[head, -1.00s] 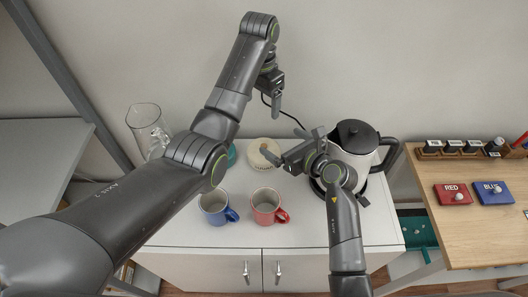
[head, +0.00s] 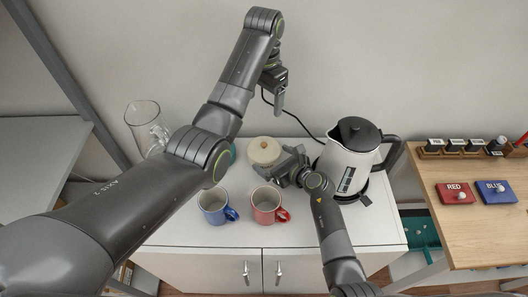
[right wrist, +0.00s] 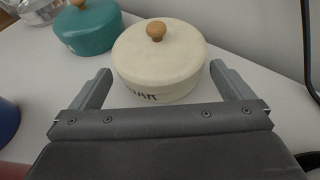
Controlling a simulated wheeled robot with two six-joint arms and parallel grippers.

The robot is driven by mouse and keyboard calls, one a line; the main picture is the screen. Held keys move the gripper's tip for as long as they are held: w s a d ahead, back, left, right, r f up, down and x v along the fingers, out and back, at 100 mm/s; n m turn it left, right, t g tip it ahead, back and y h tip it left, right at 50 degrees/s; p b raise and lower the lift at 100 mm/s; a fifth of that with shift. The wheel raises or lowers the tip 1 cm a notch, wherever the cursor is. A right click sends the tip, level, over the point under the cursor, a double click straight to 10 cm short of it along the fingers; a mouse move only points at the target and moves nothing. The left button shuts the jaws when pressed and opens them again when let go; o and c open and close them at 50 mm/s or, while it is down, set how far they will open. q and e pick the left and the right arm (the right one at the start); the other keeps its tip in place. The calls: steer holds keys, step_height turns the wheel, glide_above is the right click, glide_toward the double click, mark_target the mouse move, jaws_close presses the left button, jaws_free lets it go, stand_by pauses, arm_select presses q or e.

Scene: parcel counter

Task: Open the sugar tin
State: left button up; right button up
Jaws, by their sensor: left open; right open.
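The sugar tin is a round cream tin (head: 262,152) with its lid on and a small wooden knob on top. It stands at the back of the white counter. In the right wrist view the tin (right wrist: 160,62) shows part of its dark lettering low on its front. My right gripper (head: 284,160) is open and empty, low at the tin's near right side. In the right wrist view its two fingers (right wrist: 162,82) point at the tin, one to each side of its lower front. My left gripper (head: 278,100) is open and empty, raised above and behind the tin.
A teal tin (right wrist: 86,27) with a wooden knob stands left of the sugar tin, mostly hidden in the head view. A blue mug (head: 213,206) and a red mug (head: 267,206) stand in front. A kettle (head: 350,155) is at right, a glass jug (head: 144,122) at left.

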mark_target(264, 144)
steer(key=shift+x, duration=2.05)
steer(key=shift+c, duration=0.4)
steer(key=c, duration=1)
arm_select(q)
steer(key=shift+o, duration=0.3)
steer(key=f+n, duration=0.2)
steer(key=s+f+n+t, duration=0.1)
steer(key=f+n, duration=0.1)
steer(key=n, duration=0.1)
steer(key=shift+s+f, duration=0.1)
steer(key=shift+f, duration=0.1)
arm_select(e)
steer(key=shift+o, duration=0.2)
arm_select(q)
steer(key=shift+n, duration=0.9)
steer(key=f, duration=0.8)
steer(key=w+f, duration=0.1)
steer(key=f, duration=0.4)
